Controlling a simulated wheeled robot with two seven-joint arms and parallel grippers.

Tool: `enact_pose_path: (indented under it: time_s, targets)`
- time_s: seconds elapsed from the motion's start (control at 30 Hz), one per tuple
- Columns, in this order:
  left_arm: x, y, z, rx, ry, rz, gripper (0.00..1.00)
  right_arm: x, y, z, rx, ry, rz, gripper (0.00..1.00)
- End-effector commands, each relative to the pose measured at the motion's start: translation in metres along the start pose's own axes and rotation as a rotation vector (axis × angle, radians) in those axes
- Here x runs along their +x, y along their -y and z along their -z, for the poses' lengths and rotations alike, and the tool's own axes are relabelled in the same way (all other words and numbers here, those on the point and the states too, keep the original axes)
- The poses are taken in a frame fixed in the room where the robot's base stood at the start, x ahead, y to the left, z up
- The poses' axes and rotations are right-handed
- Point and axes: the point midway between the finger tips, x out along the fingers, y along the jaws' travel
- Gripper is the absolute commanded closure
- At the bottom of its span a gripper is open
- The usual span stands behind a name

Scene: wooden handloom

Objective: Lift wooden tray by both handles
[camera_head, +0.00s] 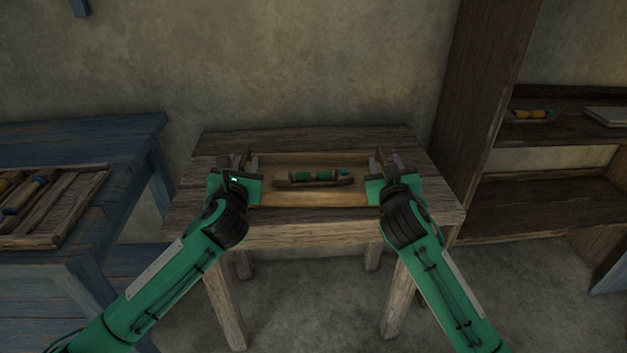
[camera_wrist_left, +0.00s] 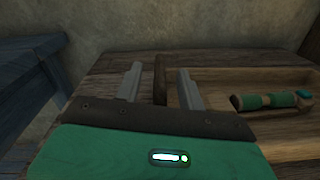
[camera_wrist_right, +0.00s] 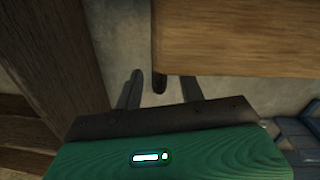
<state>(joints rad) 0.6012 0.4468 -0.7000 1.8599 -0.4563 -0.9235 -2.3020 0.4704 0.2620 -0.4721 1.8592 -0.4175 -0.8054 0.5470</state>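The wooden tray (camera_head: 310,199) appears to rest on the small wooden table, with a shuttle (camera_head: 318,177) of green thread lying in it. My left gripper (camera_head: 245,164) is at the tray's left end. In the left wrist view its two fingers are apart, with a dark upright handle bar (camera_wrist_left: 160,82) between them and gaps showing on both sides. My right gripper (camera_head: 385,163) is at the tray's right end. In the right wrist view its fingers are also apart, with a dark bar (camera_wrist_right: 160,82) between them. The right handle is mostly hidden in the head view.
The small table (camera_head: 310,235) has a bare strip in front of the tray. A blue bench (camera_head: 120,131) stands at left with another tray (camera_head: 75,205) on it. A dark wooden shelf (camera_head: 530,205) stands at right. A plaster wall (camera_head: 310,65) is behind.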

Motion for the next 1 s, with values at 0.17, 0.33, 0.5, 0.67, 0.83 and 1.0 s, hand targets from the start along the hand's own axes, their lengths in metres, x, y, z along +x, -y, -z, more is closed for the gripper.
enact_pose_path:
  time_s: [0.17,0.33,0.5,0.67,0.83,1.0]
  targets:
    - [0.0,0.0,0.0,0.0,0.0,0.0,0.88,0.0,0.0,0.0,0.0,0.0,0.0,0.88]
    - [0.0,0.0,0.0,0.0,0.0,0.0,1.0,0.0,0.0,0.0,0.0,0.0,0.0,1.0]
    - [0.0,-0.001,-0.001,0.0,0.001,-0.001,1.0,0.0,-0.001,0.001,0.0,-0.001,-0.001,1.0]
    - [0.0,-0.001,-0.002,0.001,0.001,-0.001,1.0,0.0,-0.001,0.003,-0.001,-0.001,-0.001,1.0]
    - [0.0,-0.003,-0.01,0.001,0.002,-0.001,1.0,0.0,-0.003,0.01,-0.001,-0.002,-0.001,1.0]
    - [0.0,-0.005,-0.023,0.001,0.002,-0.001,1.0,0.0,-0.005,0.023,-0.002,-0.002,-0.002,1.0]
